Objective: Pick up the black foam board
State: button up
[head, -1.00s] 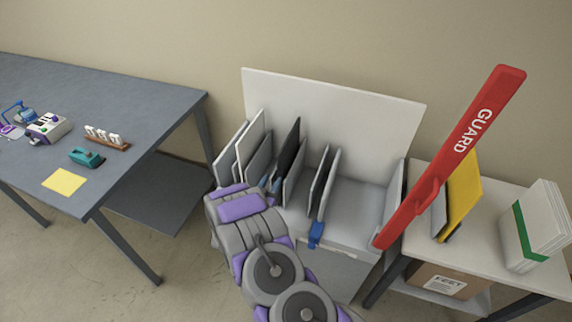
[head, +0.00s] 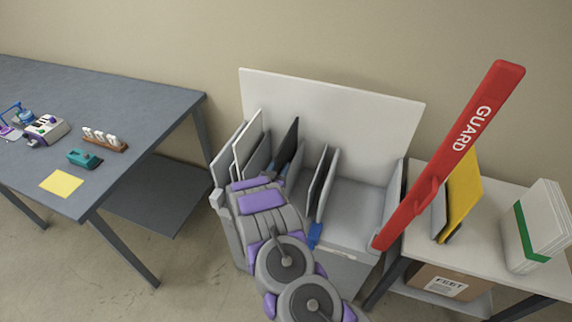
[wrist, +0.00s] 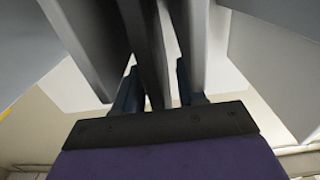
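The black foam board (head: 288,140) stands upright and slightly tilted in a slot of the light grey divided rack (head: 357,205). In the wrist view the dark board (wrist: 146,45) runs down between the two blue fingers of my gripper (wrist: 157,78). The fingers are apart, one on each side, with a gap visible beside the board. In the head view my arm hides the lower part of the board and most of my gripper.
White and grey boards (head: 248,140) stand left of the black one, and another thin dark-faced board (head: 320,180) stands to its right. A red GUARD bar (head: 455,150) rises at the right. A grey table (head: 120,100) stands left.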

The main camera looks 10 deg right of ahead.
jog(key=shift+d, duration=0.25)
jog(key=c, duration=0.3)
jog(key=shift+a, duration=0.3)
grip_shut()
jog(key=shift+a, duration=0.2)
jog(key=shift+d, duration=0.3)
jog(key=shift+a, duration=0.1)
